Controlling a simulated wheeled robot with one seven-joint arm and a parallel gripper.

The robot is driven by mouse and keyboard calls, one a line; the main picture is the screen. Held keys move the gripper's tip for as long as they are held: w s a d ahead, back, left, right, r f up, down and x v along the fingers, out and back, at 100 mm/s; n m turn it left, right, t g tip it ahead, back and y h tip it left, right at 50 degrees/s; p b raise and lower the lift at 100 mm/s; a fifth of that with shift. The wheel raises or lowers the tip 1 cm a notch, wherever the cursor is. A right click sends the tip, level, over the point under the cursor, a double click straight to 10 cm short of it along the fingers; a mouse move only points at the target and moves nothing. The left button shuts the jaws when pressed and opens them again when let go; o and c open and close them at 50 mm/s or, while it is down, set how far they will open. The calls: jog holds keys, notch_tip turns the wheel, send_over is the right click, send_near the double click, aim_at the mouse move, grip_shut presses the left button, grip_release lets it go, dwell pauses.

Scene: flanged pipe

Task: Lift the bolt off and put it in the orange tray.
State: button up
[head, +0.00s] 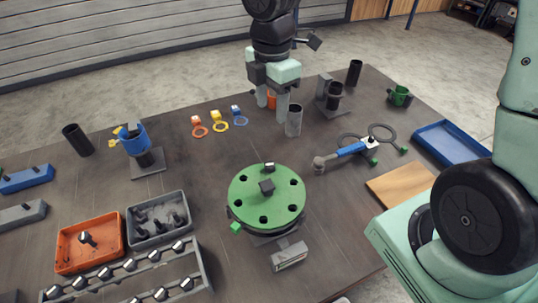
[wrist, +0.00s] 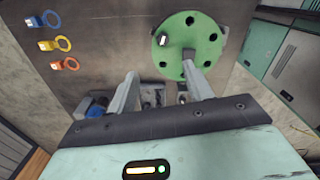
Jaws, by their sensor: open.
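The green flange disc (head: 262,205) lies on its support mid-table, with several dark holes around a dark central block (head: 266,187). One bolt (head: 269,167) with a pale-and-dark head stands near the disc's far rim. It also shows in the wrist view (wrist: 163,40) at the disc's left. My gripper (head: 272,112) is open and empty, pointing down beyond the disc and apart from the bolt. The orange tray (head: 62,261) is at the front left and holds one bolt (head: 87,239).
A grey bin (head: 133,238) with several bolts adjoins the orange tray, and a grey rack (head: 203,280) of bolts lies in front. A blue-handled tool (head: 350,149) lies right of the disc.

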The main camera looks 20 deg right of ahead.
send_over(271, 163)
jog(key=f, duration=0.8)
jog(key=f+p, duration=0.1)
jog(key=f, duration=0.3)
jog(key=shift+w+d, duration=0.1)
jog(key=shift+w, duration=0.15)
jog(key=shift+s+f+p, duration=0.15)
jog(key=shift+f+p, duration=0.2)
jog(key=shift+f, duration=1)
jog(key=shift+s+f+p, duration=0.1)
jog(key=shift+f+p, duration=0.2)
jog(key=shift+f, duration=1)
grip_shut()
